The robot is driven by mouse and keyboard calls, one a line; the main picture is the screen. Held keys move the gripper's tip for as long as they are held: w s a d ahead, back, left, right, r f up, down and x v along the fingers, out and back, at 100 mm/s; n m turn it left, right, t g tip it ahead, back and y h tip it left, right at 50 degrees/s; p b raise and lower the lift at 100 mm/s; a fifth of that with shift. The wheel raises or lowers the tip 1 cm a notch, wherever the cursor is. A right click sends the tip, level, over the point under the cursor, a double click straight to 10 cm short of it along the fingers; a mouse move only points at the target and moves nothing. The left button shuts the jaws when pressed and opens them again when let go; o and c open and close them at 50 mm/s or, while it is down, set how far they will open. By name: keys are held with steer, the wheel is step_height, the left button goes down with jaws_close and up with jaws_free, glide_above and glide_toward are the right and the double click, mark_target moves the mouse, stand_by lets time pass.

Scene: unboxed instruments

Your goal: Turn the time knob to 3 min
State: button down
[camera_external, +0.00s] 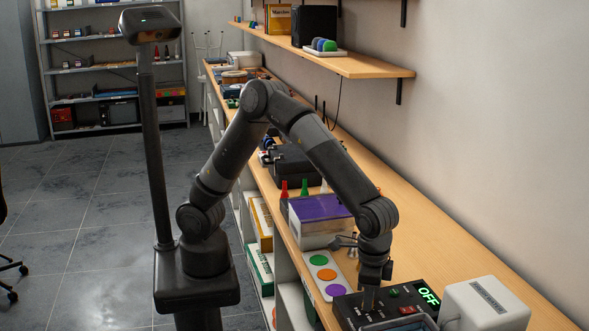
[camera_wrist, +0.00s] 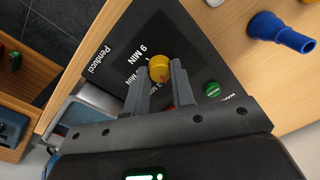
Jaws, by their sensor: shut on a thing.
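The time knob is a round yellow knob (camera_wrist: 159,68) on the black panel (camera_wrist: 190,42) of an instrument. White labels "9 MIN" and others partly covered stand beside it. My gripper (camera_wrist: 160,72) is shut on the knob, one finger on each side. Which label the knob points to cannot be told. In the external view my gripper (camera_external: 371,299) reaches straight down to the instrument panel (camera_external: 347,309), and the knob is hidden there.
A green button (camera_wrist: 212,88) sits right of my fingers. A white box (camera_external: 487,304) stands right of the panel. A tray with coloured discs (camera_external: 322,260) and a purple-topped box (camera_external: 320,208) lie behind it. A blue object (camera_wrist: 282,32) lies on the bench. The bench by the wall is clear.

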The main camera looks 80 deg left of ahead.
steer(key=m, duration=0.3)
steer(key=shift+m, duration=2.2)
steer(key=c, duration=1.2)
jaws_free()
steer(key=shift+c, duration=0.2)
steer(key=shift+r, duration=0.1)
step_height(320, 180, up, 11)
steer(key=shift+s, duration=0.25)
steer(key=shift+d+f, duration=0.1)
steer(key=shift+f, duration=0.1)
